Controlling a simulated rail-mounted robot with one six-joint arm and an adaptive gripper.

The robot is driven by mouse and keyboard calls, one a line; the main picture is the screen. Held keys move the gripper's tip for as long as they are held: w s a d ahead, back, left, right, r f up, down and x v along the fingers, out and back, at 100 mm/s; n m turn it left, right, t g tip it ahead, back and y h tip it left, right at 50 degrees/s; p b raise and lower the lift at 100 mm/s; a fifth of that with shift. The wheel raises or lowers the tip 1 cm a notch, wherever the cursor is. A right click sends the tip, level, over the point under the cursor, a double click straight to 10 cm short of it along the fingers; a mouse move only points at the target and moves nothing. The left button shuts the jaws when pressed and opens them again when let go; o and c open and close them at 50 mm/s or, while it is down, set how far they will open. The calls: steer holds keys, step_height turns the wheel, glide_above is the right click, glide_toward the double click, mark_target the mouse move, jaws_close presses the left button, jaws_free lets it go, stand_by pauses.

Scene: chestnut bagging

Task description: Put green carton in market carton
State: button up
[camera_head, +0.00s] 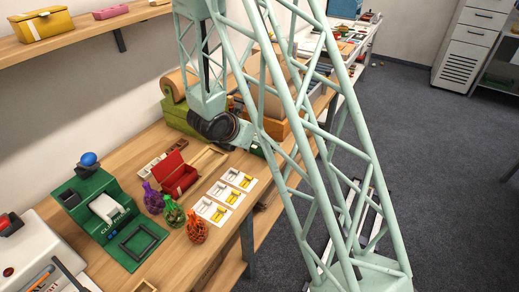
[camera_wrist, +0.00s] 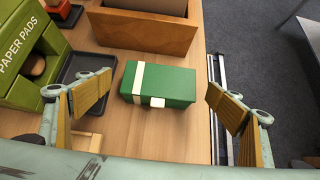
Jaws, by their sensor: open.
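The green carton (camera_wrist: 178,83) lies on the wooden table in the wrist view, a closed box with a white band near its left end and a white tab on its near side. My gripper (camera_wrist: 158,88) is open, with one finger to the left of the carton and one to the right, both apart from it. A brown open-topped box (camera_wrist: 146,32), which looks like the market carton, stands just beyond the green carton. In the head view my lattice arm hides most of this area.
A green "PAPER PADS" box (camera_wrist: 22,60) and a black tray (camera_wrist: 75,92) stand left of the green carton. The table edge is close on its right. In the head view, a red open box (camera_head: 178,176), netted bags (camera_head: 174,213) and a green machine (camera_head: 108,212) stand on the table.

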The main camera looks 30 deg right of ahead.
steer(key=shift+b+x, duration=0.35)
steer(key=shift+x, duration=1.35)
steer(key=c, duration=1.1)
steer(key=shift+c, duration=0.2)
steer(key=shift+r, duration=0.2)
steer(key=shift+r+p, duration=1.5)
steer(key=shift+r, duration=3.3)
